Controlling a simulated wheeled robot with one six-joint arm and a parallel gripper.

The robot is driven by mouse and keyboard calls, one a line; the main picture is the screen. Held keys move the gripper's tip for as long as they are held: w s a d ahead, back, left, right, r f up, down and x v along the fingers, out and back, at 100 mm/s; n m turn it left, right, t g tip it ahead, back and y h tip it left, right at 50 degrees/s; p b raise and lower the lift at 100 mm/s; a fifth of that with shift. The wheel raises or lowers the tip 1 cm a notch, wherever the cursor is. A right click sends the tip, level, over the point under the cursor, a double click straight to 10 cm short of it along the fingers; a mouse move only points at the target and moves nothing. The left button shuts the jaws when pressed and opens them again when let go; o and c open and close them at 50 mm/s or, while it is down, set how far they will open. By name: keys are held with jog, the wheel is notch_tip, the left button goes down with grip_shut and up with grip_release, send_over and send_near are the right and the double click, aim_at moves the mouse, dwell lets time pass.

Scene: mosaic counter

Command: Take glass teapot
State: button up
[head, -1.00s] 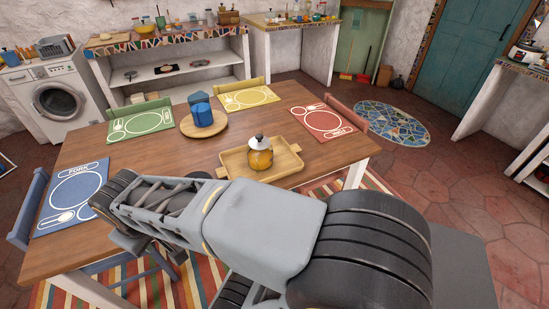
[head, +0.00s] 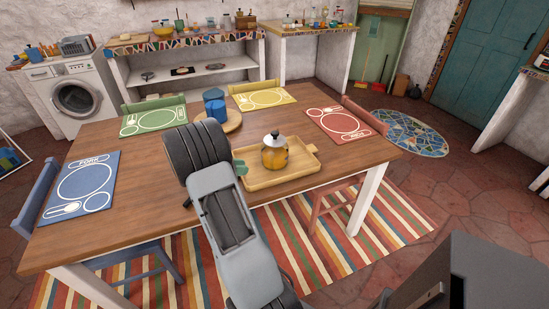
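The glass teapot (head: 274,155) stands upright on a wooden tray (head: 262,183) on the table. It has a white lid with a dark knob, and its clear body holds something amber. My arm reaches over the table's front edge, and its thick dark joint is left of the tray. My gripper is not clearly visible; the arm may hide it. A small green piece (head: 240,168) shows between the arm and the tray's left end, and I cannot tell what it is. Nothing is seen touching the teapot.
The wooden table (head: 140,200) holds blue (head: 80,187), green (head: 153,120), yellow (head: 258,98) and red (head: 344,123) placemats. Blue containers (head: 215,107) stand on a round board behind the arm. Chairs stand around the table. The tabletop right of the tray is clear.

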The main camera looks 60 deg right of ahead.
aim_at(271, 172)
jog(key=x, duration=0.7)
jog(key=shift+s+d, duration=0.1)
jog(key=shift+d, duration=0.1)
jog(key=shift+x, duration=2.7)
jog(key=shift+s+a, duration=0.1)
grip_shut()
jog(key=shift+r, duration=0.1)
